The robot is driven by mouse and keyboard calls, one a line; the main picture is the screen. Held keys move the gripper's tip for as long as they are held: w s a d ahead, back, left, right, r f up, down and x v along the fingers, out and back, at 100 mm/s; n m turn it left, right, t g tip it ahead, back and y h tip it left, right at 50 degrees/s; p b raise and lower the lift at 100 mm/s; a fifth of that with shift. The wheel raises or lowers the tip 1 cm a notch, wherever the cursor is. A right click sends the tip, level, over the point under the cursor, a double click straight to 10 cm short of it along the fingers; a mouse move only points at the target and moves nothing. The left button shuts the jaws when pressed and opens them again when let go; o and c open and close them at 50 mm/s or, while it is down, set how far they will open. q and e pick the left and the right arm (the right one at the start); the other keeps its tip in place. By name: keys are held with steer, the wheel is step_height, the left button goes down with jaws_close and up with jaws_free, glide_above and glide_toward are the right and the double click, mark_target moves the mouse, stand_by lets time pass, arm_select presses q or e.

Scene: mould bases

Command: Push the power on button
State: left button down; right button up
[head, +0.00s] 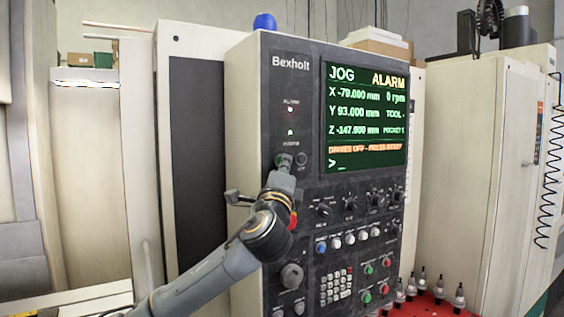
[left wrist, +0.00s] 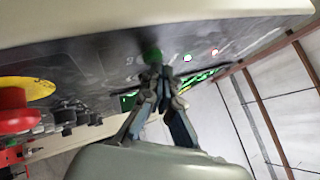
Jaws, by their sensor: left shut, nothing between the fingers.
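The green power on button (head: 284,160) sits on the left side of the dark Bexholt control panel (head: 285,85), below two small lamps. My left gripper (head: 284,167) is at this button, with its arm rising from the lower left. In the left wrist view, the shut fingertips (left wrist: 156,72) are right at the green button (left wrist: 153,56) and partly cover it. I cannot tell whether they press it in. Nothing is held. My right gripper is not in view.
The screen (head: 366,120) shows JOG, ALARM and an orange drives-off line. A red emergency stop on a yellow plate (left wrist: 38,90) is close by, mostly hidden behind my arm in the head view. Knobs, buttons and a keypad (head: 336,287) fill the lower panel. A dark round knob (head: 302,159) is just right of the green button.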

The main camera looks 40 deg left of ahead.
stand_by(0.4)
arm_select(q)
steer(key=shift+s+d, duration=0.3)
steer(key=shift+d, duration=0.3)
steer(key=shift+s+d, duration=0.3)
steer(key=shift+d, duration=0.5)
steer(key=shift+s+d, duration=0.35)
steer(key=shift+d, duration=0.4)
steer(key=shift+s+d, duration=0.3)
steer(key=shift+d, duration=0.5)
